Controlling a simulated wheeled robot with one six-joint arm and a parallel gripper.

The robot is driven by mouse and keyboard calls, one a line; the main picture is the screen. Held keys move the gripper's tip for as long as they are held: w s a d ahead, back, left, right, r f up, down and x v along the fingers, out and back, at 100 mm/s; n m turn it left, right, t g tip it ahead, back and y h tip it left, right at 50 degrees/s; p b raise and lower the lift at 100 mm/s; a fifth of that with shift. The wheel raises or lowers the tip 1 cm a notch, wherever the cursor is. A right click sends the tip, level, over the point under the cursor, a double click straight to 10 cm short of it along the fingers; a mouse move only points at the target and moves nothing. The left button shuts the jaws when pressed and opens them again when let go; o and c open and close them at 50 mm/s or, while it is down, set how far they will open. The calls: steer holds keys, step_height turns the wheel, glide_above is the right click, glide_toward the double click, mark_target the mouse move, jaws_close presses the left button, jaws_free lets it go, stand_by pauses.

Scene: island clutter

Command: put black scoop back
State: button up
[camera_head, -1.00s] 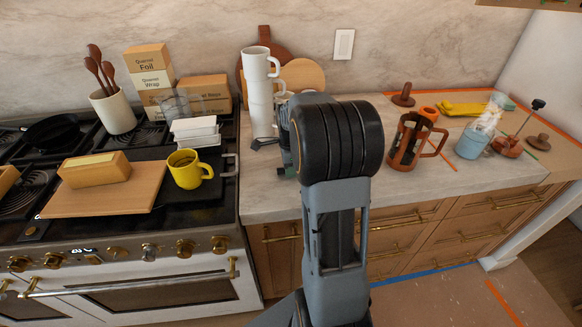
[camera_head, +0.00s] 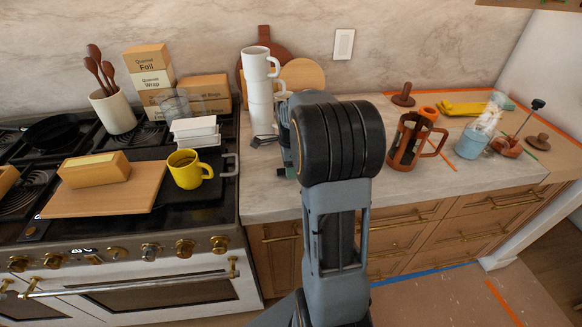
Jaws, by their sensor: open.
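My gripper (camera_head: 268,142) is mostly hidden behind my own arm's dark, thick joint. Its dark fingertip shows just right of the base of the white cup stack (camera_head: 261,95), low over the counter. It is open, and I see nothing held in it. I cannot pick out a black scoop for certain. A black-topped rod (camera_head: 537,104) stands in a reddish-brown piece at the far right of the counter, but I cannot tell that it is a scoop.
A brown-framed press (camera_head: 405,148) and a blue container (camera_head: 471,143) stand right of my arm. A yellow mug (camera_head: 187,170) and a wooden board (camera_head: 110,197) are on the stove at left. The counter's front between my arm and the press is clear.

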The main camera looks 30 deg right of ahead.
step_height(320, 180, up, 11)
steer(key=s+a+f+n+t, duration=0.1)
steer(key=s+a+f+n, duration=0.1)
steer(key=s+a+n, duration=0.5)
steer(key=s+a+f+n+t, duration=0.2)
steer(key=s+a+n, duration=0.5)
steer(key=a+n, duration=0.4)
steer(key=n, duration=0.5)
steer(key=shift+a+f+t, duration=0.15)
steer(key=shift+f+t, duration=0.15)
steer(key=shift+f, duration=0.1)
steer(key=shift+s, duration=0.1)
steer(key=shift+r+p, duration=0.3)
steer(key=shift+p, duration=0.15)
steer(key=shift+c, duration=0.2)
